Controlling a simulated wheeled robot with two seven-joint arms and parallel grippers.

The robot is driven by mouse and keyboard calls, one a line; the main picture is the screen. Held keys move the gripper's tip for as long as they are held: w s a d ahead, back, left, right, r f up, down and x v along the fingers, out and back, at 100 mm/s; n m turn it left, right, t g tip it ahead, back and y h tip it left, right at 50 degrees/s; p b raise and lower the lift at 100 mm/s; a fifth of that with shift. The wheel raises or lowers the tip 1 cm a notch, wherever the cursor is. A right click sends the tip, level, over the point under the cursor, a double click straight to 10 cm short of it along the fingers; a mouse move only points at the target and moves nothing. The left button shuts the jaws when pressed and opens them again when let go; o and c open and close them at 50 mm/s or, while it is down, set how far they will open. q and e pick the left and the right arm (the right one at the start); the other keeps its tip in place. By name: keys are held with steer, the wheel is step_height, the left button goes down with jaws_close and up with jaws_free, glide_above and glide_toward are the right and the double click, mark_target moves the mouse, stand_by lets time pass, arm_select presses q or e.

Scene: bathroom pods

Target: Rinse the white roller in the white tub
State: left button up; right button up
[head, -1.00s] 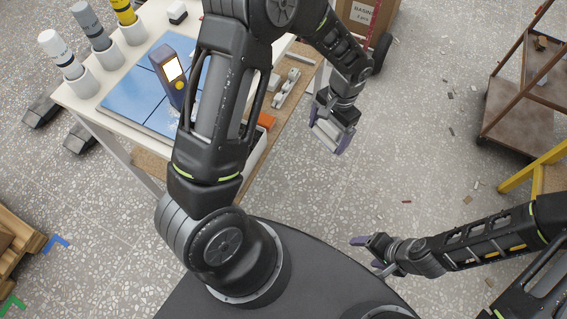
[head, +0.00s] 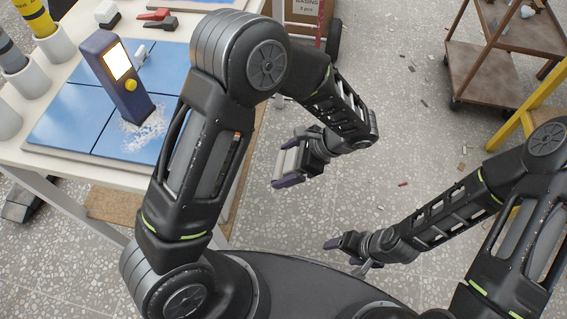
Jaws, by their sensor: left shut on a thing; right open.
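My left gripper (head: 284,168) is shut on a pale, short cylindrical thing (head: 289,158), which looks like the white roller. It is held over the floor, to the right of the worktable (head: 75,72). The fingers and the angle hide part of it. My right gripper (head: 346,254) is open and empty, low over the floor in front of my base. I cannot make out the white tub in the current view; my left arm covers the near right part of the table.
Blue tiles (head: 70,110) on the table carry a dark handheld device (head: 115,75) with a lit screen and a whitish smear (head: 146,131). White cups (head: 58,45) hold upright tubes. A brown cart (head: 490,70) stands at the right, a carton (head: 305,10) at the back.

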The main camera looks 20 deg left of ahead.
arm_select(q)
steer(key=shift+a, duration=0.2)
steer(key=a+f, duration=0.1)
steer(key=a, duration=0.5)
steer(key=s+a+f+b, duration=0.1)
steer(key=a, duration=0.5)
steer(key=s+a+f+b, duration=0.1)
steer(key=a, duration=0.6)
steer(key=shift+s, duration=0.1)
steer(key=shift+a+f+b, duration=0.3)
steer(key=shift+f+b, duration=0.45)
steer(key=shift+f, duration=0.15)
steer(key=shift+f+b, duration=0.6)
steer(key=shift+f, duration=0.15)
steer(key=shift+f+b, duration=0.55)
steer(key=shift+f, duration=0.1)
steer(key=shift+r, duration=0.1)
stand_by(0.7)
steer(key=shift+r+p, duration=2)
steer(key=shift+r, duration=0.2)
steer(key=shift+d, duration=0.1)
